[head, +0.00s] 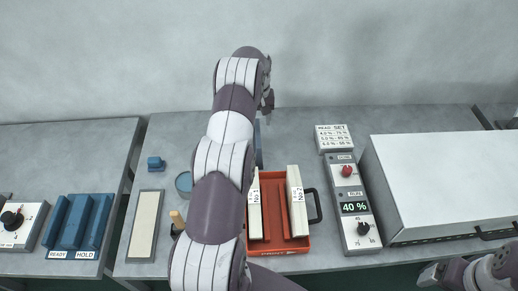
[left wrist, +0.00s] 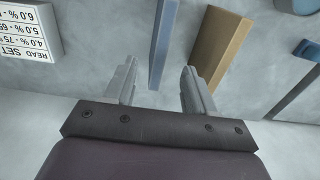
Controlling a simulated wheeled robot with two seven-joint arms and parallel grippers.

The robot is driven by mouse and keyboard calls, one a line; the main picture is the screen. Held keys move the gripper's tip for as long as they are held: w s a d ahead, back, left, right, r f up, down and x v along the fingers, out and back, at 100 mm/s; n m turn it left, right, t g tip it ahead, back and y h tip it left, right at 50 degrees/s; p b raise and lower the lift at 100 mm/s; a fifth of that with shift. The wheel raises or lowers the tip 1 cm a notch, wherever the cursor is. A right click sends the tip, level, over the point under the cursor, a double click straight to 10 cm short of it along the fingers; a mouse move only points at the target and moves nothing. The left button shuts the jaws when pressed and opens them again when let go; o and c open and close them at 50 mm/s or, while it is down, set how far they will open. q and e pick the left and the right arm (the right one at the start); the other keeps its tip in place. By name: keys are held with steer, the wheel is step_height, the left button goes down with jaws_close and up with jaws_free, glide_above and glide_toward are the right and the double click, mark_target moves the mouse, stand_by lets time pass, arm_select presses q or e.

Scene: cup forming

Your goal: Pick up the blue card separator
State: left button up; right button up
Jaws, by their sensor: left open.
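The blue card separator (left wrist: 164,38) is a long thin blue bar on the grey table. In the left wrist view its near end lies just ahead of and between my left gripper's (left wrist: 159,70) two spread fingers, with no contact visible. In the head view, a narrow part of the blue separator (head: 258,145) shows beside my left arm, which hides much around it. My left gripper (head: 268,102) is open and empty above the back of the table. My right gripper (head: 432,274) is at the lower right, its jaws unclear.
A brown bar (left wrist: 224,50) lies right beside the separator in the wrist view. A red tray (head: 271,190) holds upright white blocks (head: 297,200). A labelled white block (head: 333,138), control panel (head: 350,221) and large white box (head: 430,185) stand right.

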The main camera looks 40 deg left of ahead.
mark_target(259, 133)
arm_select(q)
steer(key=f+b, duration=0.2)
steer(key=f, duration=0.1)
steer(key=f+b, duration=0.2)
steer(key=f, duration=0.1)
steer(key=shift+a+f, duration=0.2)
steer(key=shift+f, duration=0.2)
steer(key=shift+w+d+p, duration=0.1)
steer(key=shift+d+p, duration=0.05)
steer(key=shift+p, duration=0.8)
step_height(259, 133, down, 2)
steer(key=shift+f, duration=0.3)
jaws_close()
arm_select(e)
step_height(259, 133, down, 4)
steer(key=shift+a+r, duration=0.1)
steer(key=shift+a, duration=0.05)
